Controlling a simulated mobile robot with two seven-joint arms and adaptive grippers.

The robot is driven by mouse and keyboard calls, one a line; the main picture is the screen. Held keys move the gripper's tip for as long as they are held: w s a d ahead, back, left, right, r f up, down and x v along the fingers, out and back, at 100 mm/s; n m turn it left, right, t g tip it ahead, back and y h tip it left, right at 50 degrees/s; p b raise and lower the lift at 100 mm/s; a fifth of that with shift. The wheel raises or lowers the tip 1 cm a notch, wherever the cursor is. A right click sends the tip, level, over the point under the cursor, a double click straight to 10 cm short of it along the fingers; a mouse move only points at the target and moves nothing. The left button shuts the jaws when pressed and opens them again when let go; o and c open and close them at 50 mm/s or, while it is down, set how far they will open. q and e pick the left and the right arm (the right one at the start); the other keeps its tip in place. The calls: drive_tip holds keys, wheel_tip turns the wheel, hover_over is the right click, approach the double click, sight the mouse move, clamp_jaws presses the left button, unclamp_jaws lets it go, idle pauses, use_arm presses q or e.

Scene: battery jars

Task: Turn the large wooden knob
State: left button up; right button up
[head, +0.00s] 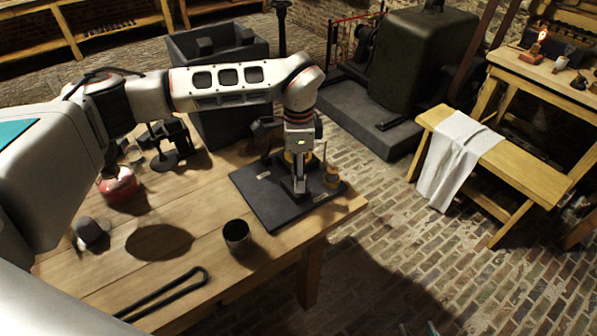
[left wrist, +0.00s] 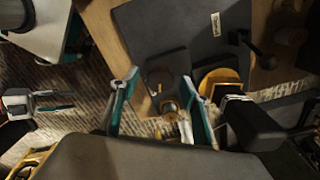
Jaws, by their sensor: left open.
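A brass-coloured piece with a thin rod (head: 331,178) stands close right of my left gripper. A dark cup (head: 237,237), black tongs (head: 165,292) and a red flask (head: 118,185) are on the table. A bench with a cloth (head: 455,160) stands right, across open brick floor.

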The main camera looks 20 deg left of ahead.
use_arm(q)
wheel_tip(320, 180, up, 12)
idle(0.5)
drive_tip(key=shift+f, duration=0.15)
